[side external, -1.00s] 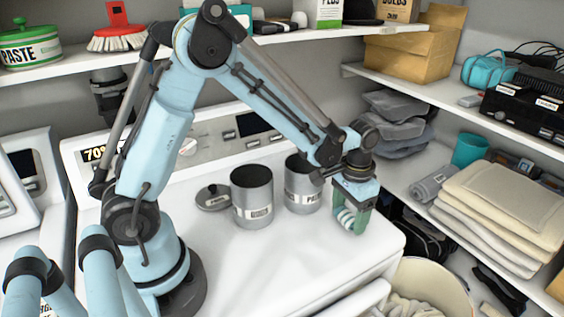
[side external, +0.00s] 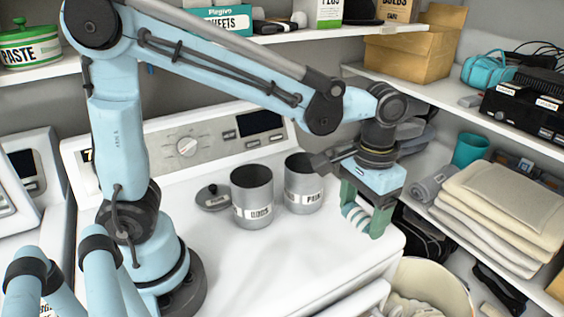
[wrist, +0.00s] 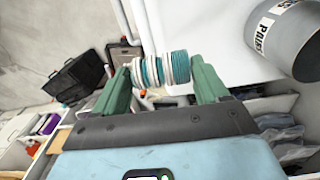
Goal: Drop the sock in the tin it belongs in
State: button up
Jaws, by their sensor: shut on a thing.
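My gripper (side external: 366,216) is shut on a rolled sock with teal and white stripes (side external: 352,212). It holds the sock above the right part of the white machine top. In the wrist view the sock (wrist: 160,69) sits between the two green fingers. Two open grey metal tins stand on the machine, left of the gripper. The left tin (side external: 252,193) has a label that seems to read ODDS. The right tin (side external: 303,180) has a label that seems to read PAIRS; it also shows in the wrist view (wrist: 290,42). The tins' insides are mostly hidden.
A grey lid (side external: 213,196) lies beside the left tin. The machine's control panel (side external: 200,145) rises behind the tins. Shelves with folded cloths (side external: 500,210) stand at the right, and a cream basket (side external: 430,285) is below. The machine top's front is clear.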

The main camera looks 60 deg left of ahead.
jog(key=w+a+r+n, duration=0.1)
jog(key=a+r+n, duration=0.25)
jog(key=a, duration=0.65)
jog(key=w+a+r+n, duration=0.15)
jog(key=a+r, duration=0.25)
jog(key=a, duration=0.7)
jog(key=shift+n, duration=0.3)
jog(key=shift+s+d+f, duration=0.1)
jog(key=shift+s+f, duration=0.05)
jog(key=shift+f, duration=1.3)
jog(key=shift+s+d+f, duration=0.1)
jog(key=shift+s+f, duration=0.05)
jog(key=shift+f, duration=1.25)
jog(key=o, duration=1.1)
jog(key=shift+c, duration=0.2)
jog(key=shift+r, duration=0.1)
notch_tip(320, 180, up, 12)
